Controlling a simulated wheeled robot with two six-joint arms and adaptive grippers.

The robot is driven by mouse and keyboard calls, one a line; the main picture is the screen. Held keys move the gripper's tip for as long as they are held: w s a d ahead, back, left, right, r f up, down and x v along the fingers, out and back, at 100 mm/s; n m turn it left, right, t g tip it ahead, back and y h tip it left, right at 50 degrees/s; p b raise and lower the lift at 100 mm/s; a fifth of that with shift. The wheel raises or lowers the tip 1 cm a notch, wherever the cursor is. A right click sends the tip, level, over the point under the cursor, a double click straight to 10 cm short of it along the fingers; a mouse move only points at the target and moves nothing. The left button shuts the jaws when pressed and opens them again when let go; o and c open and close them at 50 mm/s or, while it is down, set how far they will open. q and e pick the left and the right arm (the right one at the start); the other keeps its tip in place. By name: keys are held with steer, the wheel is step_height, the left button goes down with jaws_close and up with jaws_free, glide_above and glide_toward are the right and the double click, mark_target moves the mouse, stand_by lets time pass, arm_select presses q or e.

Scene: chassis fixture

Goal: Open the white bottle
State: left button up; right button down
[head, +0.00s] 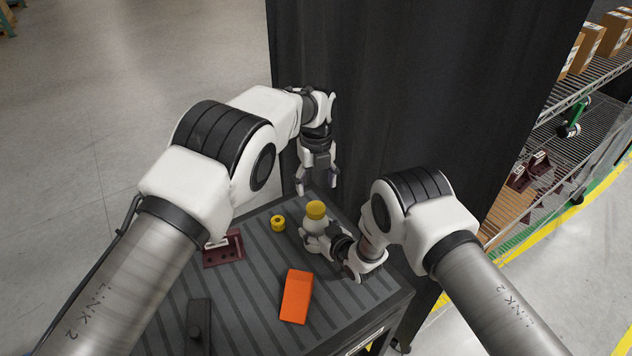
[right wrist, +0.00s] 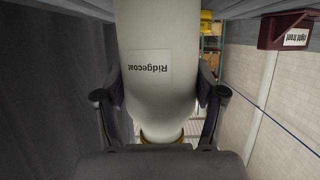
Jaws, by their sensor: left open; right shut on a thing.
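The white bottle (head: 316,222) stands near the back edge of the table, with a yellow cap (head: 316,209) on top. My right gripper (head: 314,234) is shut around the bottle's body from the front right. In the right wrist view the bottle (right wrist: 160,65) is between both fingers, its "Ridgecoat" label upside down and its yellow cap (right wrist: 162,138) at the bottom, partly hidden by the gripper. My left gripper (head: 317,188) is open and empty, pointing down just above the cap, apart from it.
On the striped table (head: 255,300) are a small yellow part (head: 278,223) left of the bottle, a maroon bracket (head: 223,249), an orange block (head: 296,296) and a black part (head: 199,326). A dark curtain (head: 420,90) hangs close behind. Shelves (head: 560,150) stand at right.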

mark_target(316, 208)
arm_select(q)
steer(key=shift+f+m, duration=0.15)
steer(key=shift+m, duration=0.85)
arm_select(e)
steer(key=shift+s+f, duration=0.25)
steer(key=shift+f, duration=0.1)
arm_select(q)
step_height(316, 208, down, 8)
steer(key=shift+r, duration=0.1)
steer(key=c, duration=1.2)
steer(key=n, duration=1.1)
steer(key=shift+n, duration=0.3)
steer(key=n, duration=0.6)
arm_select(e)
steer(key=shift+d, duration=0.1)
arm_select(q)
steer(key=n, duration=0.9)
steer(key=shift+a, duration=0.1)
steer(key=n, duration=0.6)
steer(key=shift+s+n, duration=0.1)
steer(key=shift+n, duration=0.3)
steer(key=n, duration=0.9)
steer(key=shift+s, duration=0.1)
steer(key=n, duration=0.6)
steer(key=shift+n, duration=0.3)
steer(key=n, duration=0.5)
arm_select(e)
steer(key=shift+r, duration=0.1)
